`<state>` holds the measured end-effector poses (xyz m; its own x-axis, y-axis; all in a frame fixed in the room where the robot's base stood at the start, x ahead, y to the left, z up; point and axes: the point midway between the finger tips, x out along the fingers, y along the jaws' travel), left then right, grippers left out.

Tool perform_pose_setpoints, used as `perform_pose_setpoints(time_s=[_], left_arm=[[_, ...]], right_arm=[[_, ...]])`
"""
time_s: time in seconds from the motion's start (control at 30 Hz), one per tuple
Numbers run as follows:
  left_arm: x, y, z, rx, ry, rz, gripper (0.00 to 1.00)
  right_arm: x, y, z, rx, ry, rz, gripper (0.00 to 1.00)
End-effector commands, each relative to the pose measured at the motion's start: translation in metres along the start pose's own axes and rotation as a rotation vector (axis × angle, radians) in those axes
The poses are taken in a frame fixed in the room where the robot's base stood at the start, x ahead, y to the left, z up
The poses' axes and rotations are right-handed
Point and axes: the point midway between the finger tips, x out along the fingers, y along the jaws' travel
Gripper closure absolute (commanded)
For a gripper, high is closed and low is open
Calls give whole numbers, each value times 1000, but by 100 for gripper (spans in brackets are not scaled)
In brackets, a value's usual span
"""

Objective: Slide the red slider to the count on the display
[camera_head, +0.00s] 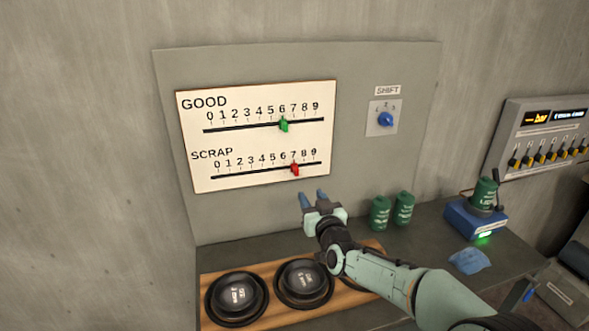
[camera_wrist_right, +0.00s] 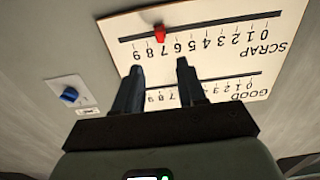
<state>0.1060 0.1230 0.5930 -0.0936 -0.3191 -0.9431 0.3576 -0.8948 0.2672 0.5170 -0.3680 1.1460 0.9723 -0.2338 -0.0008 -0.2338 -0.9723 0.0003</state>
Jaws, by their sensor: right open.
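The red slider (camera_head: 295,169) sits on the lower SCRAP scale of the white board (camera_head: 240,148), at about 7. It also shows upside down in the wrist view (camera_wrist_right: 160,34). My right gripper (camera_head: 312,195) is open and empty, below and slightly right of the slider, apart from it. In the wrist view its two fingers (camera_wrist_right: 160,66) point toward the board, with the slider beyond the gap. A display panel (camera_head: 553,117) with orange and blue readouts is at the right; its text is too small to read. My left gripper is out of view.
A green slider (camera_head: 284,125) stands at about 6 on the GOOD scale. A blue SHIFT knob (camera_head: 386,119) is to the right. Below are dark round pieces on a wooden board (camera_head: 255,317), green canisters (camera_head: 380,212) and a blue device (camera_head: 475,221) on the bench.

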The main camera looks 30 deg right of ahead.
Motion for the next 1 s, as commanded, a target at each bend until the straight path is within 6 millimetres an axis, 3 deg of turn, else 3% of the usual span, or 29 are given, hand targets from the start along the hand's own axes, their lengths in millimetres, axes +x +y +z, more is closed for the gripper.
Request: perform_pose_setpoints(time_s=[0.6,0.8,1.0], left_arm=[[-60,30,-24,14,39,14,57],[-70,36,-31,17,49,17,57],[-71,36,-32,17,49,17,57]], right_arm=[[110,-1,-5,3,2,0,60],[128,0,-2,1,0,0,60],[131,0,0,1,-1,0,60]])
